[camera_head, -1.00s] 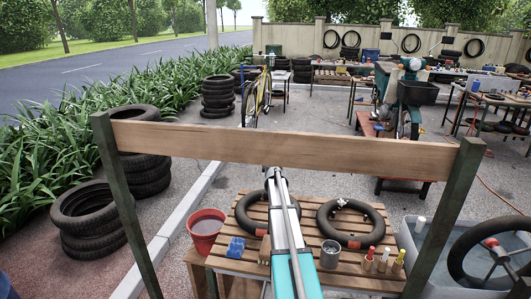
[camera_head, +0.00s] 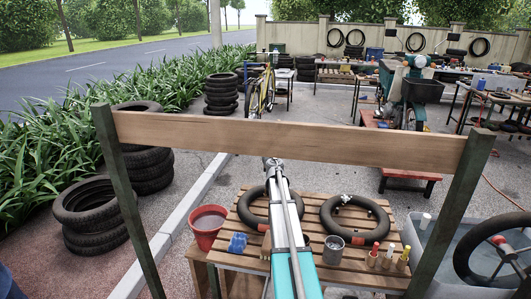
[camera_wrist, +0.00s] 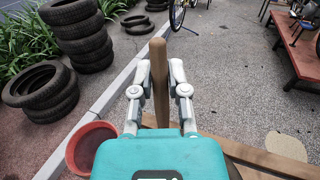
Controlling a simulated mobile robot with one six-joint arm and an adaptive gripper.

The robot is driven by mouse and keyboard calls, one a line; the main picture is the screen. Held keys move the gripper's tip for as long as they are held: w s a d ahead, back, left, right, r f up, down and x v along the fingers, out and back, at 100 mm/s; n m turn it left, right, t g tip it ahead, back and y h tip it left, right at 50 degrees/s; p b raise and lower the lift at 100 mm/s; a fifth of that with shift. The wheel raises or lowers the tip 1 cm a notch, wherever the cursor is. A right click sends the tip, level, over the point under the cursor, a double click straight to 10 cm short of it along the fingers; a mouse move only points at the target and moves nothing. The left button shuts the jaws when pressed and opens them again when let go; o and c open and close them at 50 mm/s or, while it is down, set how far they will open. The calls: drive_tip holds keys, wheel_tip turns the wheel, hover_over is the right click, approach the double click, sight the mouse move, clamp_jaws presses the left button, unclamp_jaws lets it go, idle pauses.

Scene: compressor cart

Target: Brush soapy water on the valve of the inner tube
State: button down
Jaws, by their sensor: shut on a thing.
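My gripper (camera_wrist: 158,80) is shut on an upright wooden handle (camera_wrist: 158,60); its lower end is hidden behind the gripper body. In the head view my gripper (camera_head: 273,168) is at the end of the teal arm, overlapping the wooden beam. A tan, brush-like piece (camera_head: 265,247) shows at the arm's left side; I cannot tell whether it belongs to the handle. Two black inner tubes lie on the slatted bench (camera_head: 310,273). The left tube (camera_head: 249,212) is partly covered by my arm. The right tube (camera_head: 377,232) has a small metallic fitting, perhaps the valve (camera_head: 346,200), on its far side. A grey cup (camera_head: 333,251) stands before it.
A wooden beam (camera_head: 380,146) on two posts crosses before me. A red bucket (camera_head: 201,236) of liquid stands left, beside a blue object (camera_head: 237,243). Small red, white and yellow-topped bottles stand at the bench's right. A grey tub (camera_head: 437,278) with a wheel is far right.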

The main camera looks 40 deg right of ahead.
drive_tip(key=shift+f, duration=0.2)
idle(0.4)
drive_tip(key=shift+f+b, duration=3.05)
drive_tip(key=shift+b, duration=0.15)
drive_tip(key=shift+w+a, duration=0.15)
drive_tip(key=shift+s+d, duration=0.3)
drive_tip(key=shift+s, duration=0.05)
drive_tip(key=shift+w+a, duration=0.15)
idle(0.6)
drive_tip(key=shift+r, duration=0.15)
